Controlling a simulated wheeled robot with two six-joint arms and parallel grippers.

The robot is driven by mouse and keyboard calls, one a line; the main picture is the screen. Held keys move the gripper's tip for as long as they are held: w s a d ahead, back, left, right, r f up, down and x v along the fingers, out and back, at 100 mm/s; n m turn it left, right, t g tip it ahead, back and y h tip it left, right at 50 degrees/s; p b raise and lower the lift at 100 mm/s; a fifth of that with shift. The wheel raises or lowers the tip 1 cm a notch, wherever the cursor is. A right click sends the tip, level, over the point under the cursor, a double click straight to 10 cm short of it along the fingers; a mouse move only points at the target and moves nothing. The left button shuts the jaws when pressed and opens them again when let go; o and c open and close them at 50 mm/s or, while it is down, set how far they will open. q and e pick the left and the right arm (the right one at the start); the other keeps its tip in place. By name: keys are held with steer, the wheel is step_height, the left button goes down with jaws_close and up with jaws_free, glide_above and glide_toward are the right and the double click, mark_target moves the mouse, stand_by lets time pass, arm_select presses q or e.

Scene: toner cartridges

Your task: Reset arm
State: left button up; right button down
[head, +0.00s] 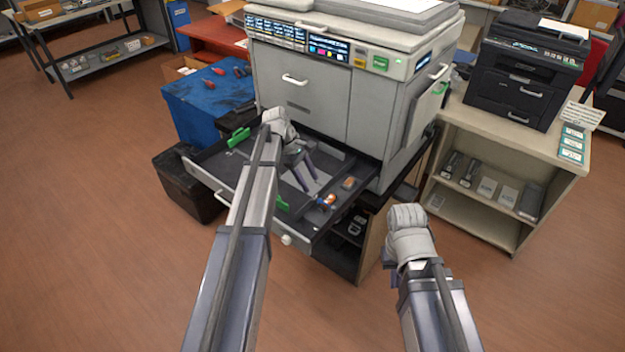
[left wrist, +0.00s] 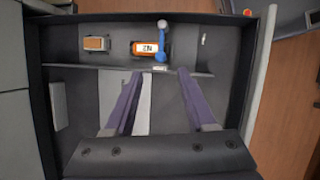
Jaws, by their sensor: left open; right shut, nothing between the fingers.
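My left gripper (head: 300,168) hangs over the open drawer (head: 217,192) of the big grey printer (head: 320,75). Its two purple fingers (left wrist: 160,73) are spread apart in the left wrist view, with nothing between them. Ahead of the fingertips, beyond a thin divider, an orange part with a white label (left wrist: 146,48) lies beside a blue piece (left wrist: 161,54). A smaller orange-grey part (left wrist: 96,43) lies to its left. My right gripper (head: 389,268) is low in front of the cabinet, apart from everything; its fingers are mostly hidden behind the wrist.
Green pieces (head: 238,137) stand at the drawer's sides. A black printer (head: 525,75) stands on a beige shelf unit (head: 485,225) holding boxes and cartridges. A blue box (head: 205,105) with small tools on top stands left of the printer. The floor in front is clear.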

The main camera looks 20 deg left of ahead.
arm_select(q)
steer(key=shift+a+r, duration=0.1)
steer(key=shift+r, duration=0.1)
stand_by(0.3)
steer(key=s+d+m+y, duration=0.3)
steer(key=s+d+m, duration=0.6)
steer(key=s, duration=0.3)
steer(key=s+d+f+m+y, duration=0.1)
steer(key=s+d+m+y, duration=0.2)
steer(key=s+d+m, duration=0.6)
steer(key=s+m, duration=0.1)
steer(key=s, duration=0.3)
steer(key=shift+d+f+g, duration=0.2)
steer(key=shift+f+g, duration=0.1)
